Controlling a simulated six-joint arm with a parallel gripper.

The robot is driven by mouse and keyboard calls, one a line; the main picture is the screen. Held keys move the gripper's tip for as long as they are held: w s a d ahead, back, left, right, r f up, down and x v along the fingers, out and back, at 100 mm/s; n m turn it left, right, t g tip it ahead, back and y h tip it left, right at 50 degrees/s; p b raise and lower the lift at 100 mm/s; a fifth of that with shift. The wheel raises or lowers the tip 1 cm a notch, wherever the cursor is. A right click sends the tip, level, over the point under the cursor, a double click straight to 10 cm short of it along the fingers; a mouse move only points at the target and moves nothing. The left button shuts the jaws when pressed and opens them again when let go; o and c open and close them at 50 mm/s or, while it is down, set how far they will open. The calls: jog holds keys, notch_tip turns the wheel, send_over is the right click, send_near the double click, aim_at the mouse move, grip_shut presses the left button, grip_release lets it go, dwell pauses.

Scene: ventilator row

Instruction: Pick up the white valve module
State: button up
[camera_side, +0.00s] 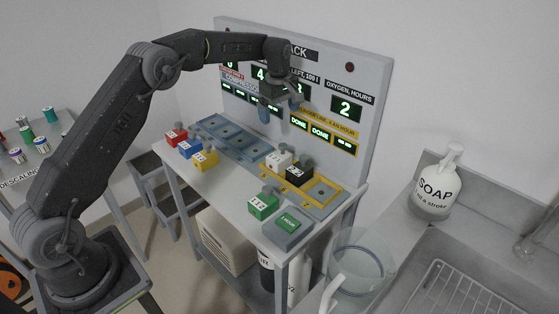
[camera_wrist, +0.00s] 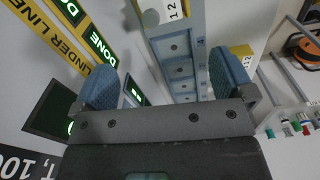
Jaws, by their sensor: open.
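The white valve module (camera_side: 279,160) sits in the yellow-edged tray (camera_side: 325,207) on the bench, at its end near the blue tray. It has a grey knob, and beside it stands a black module (camera_side: 299,175). My gripper (camera_side: 280,108) is open and empty, raised above the bench in front of the display board. Its two blue pads (camera_wrist: 165,86) are apart in the wrist view, with nothing between them.
Red (camera_side: 175,137), blue (camera_side: 190,148) and yellow (camera_side: 205,160) modules stand along the bench's front left. The blue slotted tray (camera_side: 232,137) looks empty. A green module (camera_side: 263,206) stands by a grey-green "1 HOUR" block (camera_side: 287,224). The display board (camera_side: 372,75) rises behind.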

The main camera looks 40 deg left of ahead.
jog(key=shift+n, duration=0.6)
jog(key=f, duration=0.2)
jog(key=w+a+f, duration=0.1)
jog(key=f, duration=0.1)
jog(key=shift+w+a, duration=0.1)
send_over(279, 155)
notch_tip(279, 155, down, 7)
jog(key=shift+w, duration=0.15)
jog(key=shift+s+f, duration=0.15)
jog(key=shift+f, duration=1.45)
jog(key=shift+s+f, duration=0.1)
jog(key=shift+f, duration=1.5)
jog(key=shift+c, duration=0.5)
jog(key=c, duration=0.9)
jog(key=shift+r, duration=0.1)
jog(key=shift+c, duration=0.4)
